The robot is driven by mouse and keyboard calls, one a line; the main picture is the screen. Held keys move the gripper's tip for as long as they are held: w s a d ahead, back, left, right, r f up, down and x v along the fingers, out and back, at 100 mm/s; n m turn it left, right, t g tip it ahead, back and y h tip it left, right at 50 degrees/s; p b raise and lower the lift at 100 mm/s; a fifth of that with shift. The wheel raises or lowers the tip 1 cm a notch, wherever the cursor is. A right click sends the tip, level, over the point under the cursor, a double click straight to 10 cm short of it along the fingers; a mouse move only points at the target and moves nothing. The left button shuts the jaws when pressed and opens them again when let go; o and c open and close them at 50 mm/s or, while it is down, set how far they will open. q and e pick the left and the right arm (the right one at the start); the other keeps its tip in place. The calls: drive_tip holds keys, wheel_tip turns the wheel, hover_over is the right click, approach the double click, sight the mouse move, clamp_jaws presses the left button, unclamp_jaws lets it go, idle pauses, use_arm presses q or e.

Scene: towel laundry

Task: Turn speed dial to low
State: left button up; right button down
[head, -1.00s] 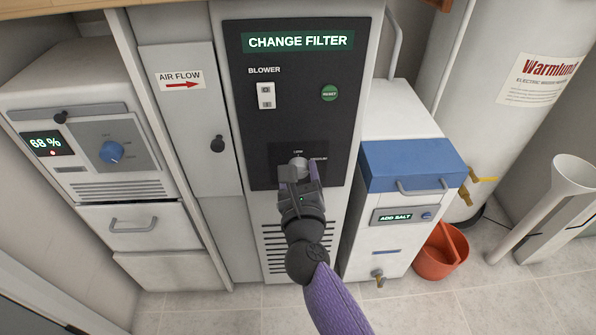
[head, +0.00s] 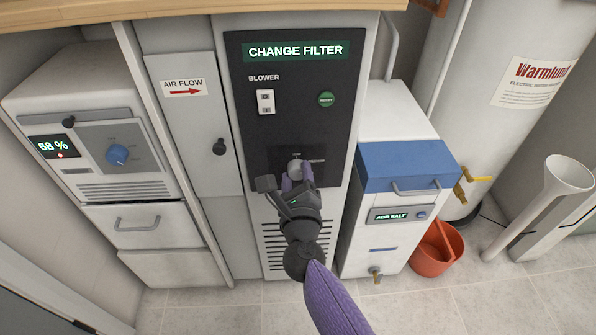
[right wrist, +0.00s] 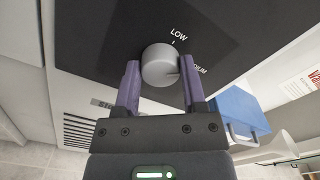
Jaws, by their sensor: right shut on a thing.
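The grey round speed dial (head: 294,167) sits on the lower part of the black blower panel (head: 336,115). My right gripper (head: 297,180) reaches it from below. In the right wrist view the dial (right wrist: 160,64) is between the two purple fingers, which are shut on it. The word LOW (right wrist: 179,34) shows above the dial, and part of MEDIUM (right wrist: 197,69) shows to its right behind a finger. A thin dark line on the dial's face is on the MEDIUM side. My left gripper is not in view.
The blower switch (head: 265,102) and a green reset button (head: 326,99) are higher on the panel. A dehumidifier-like unit with a blue knob (head: 117,154) stands left. A salt unit with a blue lid (head: 403,165) stands right, with an orange bucket (head: 435,250) beside it.

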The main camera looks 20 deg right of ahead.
drive_tip(key=n+p, duration=0.2)
drive_tip(key=n, duration=0.3)
drive_tip(key=shift+a+n, duration=0.1)
drive_tip(key=shift+n, duration=0.2)
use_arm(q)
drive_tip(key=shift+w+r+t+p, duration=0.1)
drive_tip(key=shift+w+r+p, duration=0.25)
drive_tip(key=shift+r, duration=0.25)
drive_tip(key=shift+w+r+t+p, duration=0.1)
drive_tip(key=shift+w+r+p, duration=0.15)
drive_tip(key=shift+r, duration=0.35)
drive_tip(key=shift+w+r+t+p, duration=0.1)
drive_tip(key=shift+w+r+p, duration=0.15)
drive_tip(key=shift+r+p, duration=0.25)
use_arm(e)
drive_tip(key=shift+f+n, duration=0.15)
drive_tip(key=shift+n, duration=2.05)
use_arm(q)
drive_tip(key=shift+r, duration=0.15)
use_arm(e)
drive_tip(key=shift+c, duration=0.8)
unclamp_jaws()
